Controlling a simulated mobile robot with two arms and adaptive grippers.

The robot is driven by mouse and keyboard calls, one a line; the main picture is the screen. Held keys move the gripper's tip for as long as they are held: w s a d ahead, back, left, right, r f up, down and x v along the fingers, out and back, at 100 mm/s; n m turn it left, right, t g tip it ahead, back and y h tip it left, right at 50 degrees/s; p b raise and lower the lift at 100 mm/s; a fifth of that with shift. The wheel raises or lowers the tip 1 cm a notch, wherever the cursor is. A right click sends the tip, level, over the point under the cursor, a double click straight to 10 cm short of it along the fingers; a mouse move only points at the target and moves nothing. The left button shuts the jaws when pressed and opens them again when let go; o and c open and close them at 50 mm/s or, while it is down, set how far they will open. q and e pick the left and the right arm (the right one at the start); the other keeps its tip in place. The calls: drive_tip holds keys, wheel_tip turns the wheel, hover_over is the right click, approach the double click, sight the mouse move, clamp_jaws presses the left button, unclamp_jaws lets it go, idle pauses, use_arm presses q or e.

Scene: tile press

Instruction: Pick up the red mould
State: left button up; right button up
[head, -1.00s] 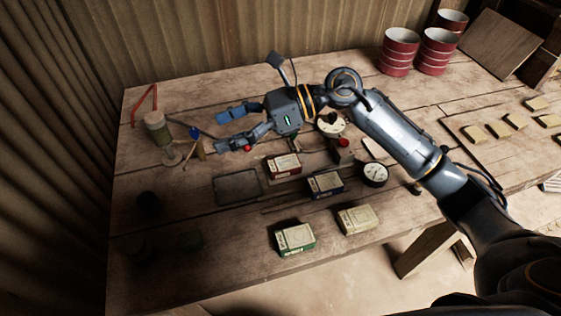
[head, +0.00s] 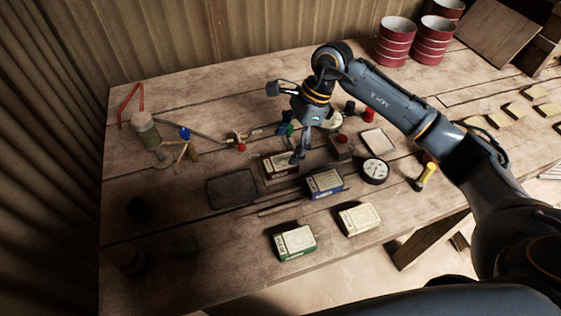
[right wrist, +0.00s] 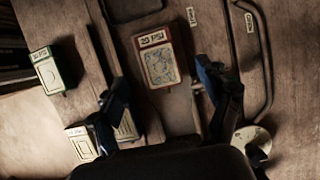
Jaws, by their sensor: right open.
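The red mould (head: 278,168) is a small box with a red band and a pale patterned face. It lies on the wooden table, just right of a dark flat tray. My right gripper (head: 291,143) points down above it, with one finger in front of part of the mould. In the right wrist view the red mould (right wrist: 161,60) shows whole, labelled "20 PSI", in the gap between the two spread fingers (right wrist: 163,90). The gripper is open and empty, apart from the mould. My left gripper is not in view.
A blue mould (head: 325,184) lies close to the right, with a cream mould (head: 359,218) and a green mould (head: 295,243) nearer the front edge. A round dial (head: 375,171) and the dark tray (head: 232,188) flank them. Red-and-white tins (head: 396,41) stand at the back.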

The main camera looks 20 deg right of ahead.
sight(282, 161)
drive_tip(key=x, duration=0.1)
drive_tip(key=p+x, duration=0.1)
drive_tip(key=x, duration=0.1)
drive_tip(key=p+x, duration=0.1)
drive_tip(key=shift+s+d+f, duration=0.15)
drive_tip(key=shift+s+f, duration=0.05)
drive_tip(key=shift+f, duration=0.25)
drive_tip(key=shift+a+f, duration=0.2)
drive_tip(key=shift+f, duration=0.3)
drive_tip(key=c, duration=1.4)
drive_tip(key=shift+w, duration=0.1)
drive_tip(key=shift+c, duration=0.6)
drive_tip(key=shift+r, duration=0.15)
